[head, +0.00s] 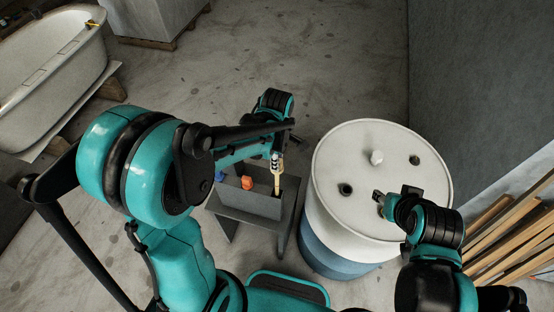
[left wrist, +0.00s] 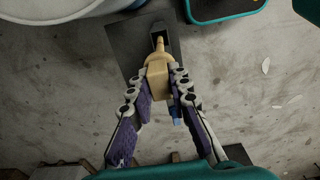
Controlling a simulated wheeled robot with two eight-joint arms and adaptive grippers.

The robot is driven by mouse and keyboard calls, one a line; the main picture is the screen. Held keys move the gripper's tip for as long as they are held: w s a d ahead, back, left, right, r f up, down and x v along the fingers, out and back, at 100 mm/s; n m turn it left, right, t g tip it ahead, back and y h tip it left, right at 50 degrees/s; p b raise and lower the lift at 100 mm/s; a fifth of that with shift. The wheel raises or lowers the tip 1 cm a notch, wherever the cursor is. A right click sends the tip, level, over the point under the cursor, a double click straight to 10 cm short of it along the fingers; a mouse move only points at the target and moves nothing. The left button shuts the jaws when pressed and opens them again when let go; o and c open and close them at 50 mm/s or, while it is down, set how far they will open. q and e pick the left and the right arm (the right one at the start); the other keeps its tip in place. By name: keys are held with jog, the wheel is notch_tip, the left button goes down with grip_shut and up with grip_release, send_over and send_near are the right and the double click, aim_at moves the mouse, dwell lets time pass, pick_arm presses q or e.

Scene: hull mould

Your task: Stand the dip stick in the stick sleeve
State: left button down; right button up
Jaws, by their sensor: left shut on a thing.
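My left gripper (head: 276,157) is shut on the pale tan dip stick (head: 277,180), which hangs roughly upright below the fingers. In the left wrist view the fingers (left wrist: 160,82) grip the thick tan part of the stick (left wrist: 158,68). Its narrow end lies over the dark opening of the stick sleeve (left wrist: 158,33), on a grey stand. I cannot tell whether the tip is inside the opening or above it. In the head view the grey box (head: 250,202) is below the stick. My right gripper (head: 381,200) is over the drum top; its finger opening is unclear.
A white and blue drum (head: 335,220) with holes and a white cap (head: 376,157) stands right of the stand. An orange item (head: 247,183) is at the grey box. A bathtub (head: 50,60) is far left; wooden planks (head: 510,235) lie right.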

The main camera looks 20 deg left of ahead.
aim_at(277, 187)
pick_arm(q)
jog(key=shift+f+b, duration=7.8)
jog(key=shift+f, duration=1.4)
jog(key=c, duration=1.3)
grip_release()
jog(key=shift+r, duration=0.1)
notch_tip(277, 187, up, 12)
